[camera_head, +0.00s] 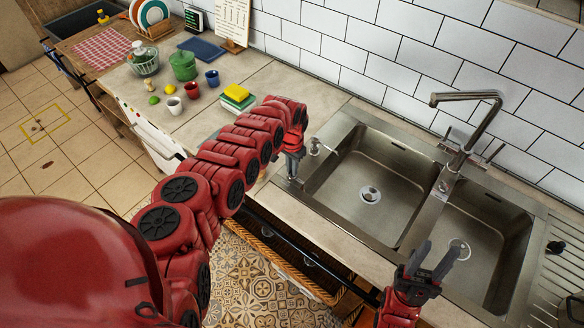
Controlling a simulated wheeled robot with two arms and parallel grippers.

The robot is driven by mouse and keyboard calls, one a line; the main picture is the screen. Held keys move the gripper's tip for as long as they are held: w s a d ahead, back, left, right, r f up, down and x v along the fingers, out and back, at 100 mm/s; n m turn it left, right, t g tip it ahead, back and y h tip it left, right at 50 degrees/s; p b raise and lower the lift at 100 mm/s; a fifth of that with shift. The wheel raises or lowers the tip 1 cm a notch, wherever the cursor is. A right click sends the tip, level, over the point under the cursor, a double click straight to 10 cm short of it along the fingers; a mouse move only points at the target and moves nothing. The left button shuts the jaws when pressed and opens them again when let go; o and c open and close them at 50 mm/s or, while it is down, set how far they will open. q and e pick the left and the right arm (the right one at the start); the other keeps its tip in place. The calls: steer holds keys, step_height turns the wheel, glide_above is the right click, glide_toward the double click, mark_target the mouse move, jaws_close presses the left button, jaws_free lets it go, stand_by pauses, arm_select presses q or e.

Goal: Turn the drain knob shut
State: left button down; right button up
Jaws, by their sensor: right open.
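A small round metal fitting (315,146), which may be the drain knob, sits on the left rim of the double steel sink (336,132). A dark knob-like piece (555,247) is on the ribbed drainboard at the far right; I cannot tell which one is the drain knob. My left gripper (292,177) points down at the sink's left edge, just left of the metal fitting; its fingers are too small to tell open or shut. My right gripper (433,259) is open and empty, pointing up in front of the right basin.
The tall faucet (478,122) stands behind the divider between the basins. Round drains show in the left basin (370,194) and right basin (459,248). Sponges (237,96), cups, a green pot (183,66) and fruit stand on the counter to the left. A tiled wall is behind.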

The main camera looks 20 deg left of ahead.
arm_select(q)
steer(key=shift+n, duration=0.4)
steer(key=n+p, duration=0.1)
steer(key=n, duration=0.3)
steer(key=shift+n+p, duration=0.35)
steer(key=shift+n, duration=0.05)
steer(key=n, duration=0.2)
steer(key=shift+d+n, duration=0.1)
steer(key=shift+n, duration=0.3)
steer(key=n, duration=0.2)
steer(key=shift+n+p, duration=0.3)
steer(key=n, duration=0.2)
steer(key=shift+f+n, duration=0.15)
steer(key=shift+n, duration=0.25)
steer(key=n+b, duration=0.2)
steer(key=n, duration=0.1)
steer(key=shift+n+b, duration=0.3)
steer(key=shift+n, duration=0.2)
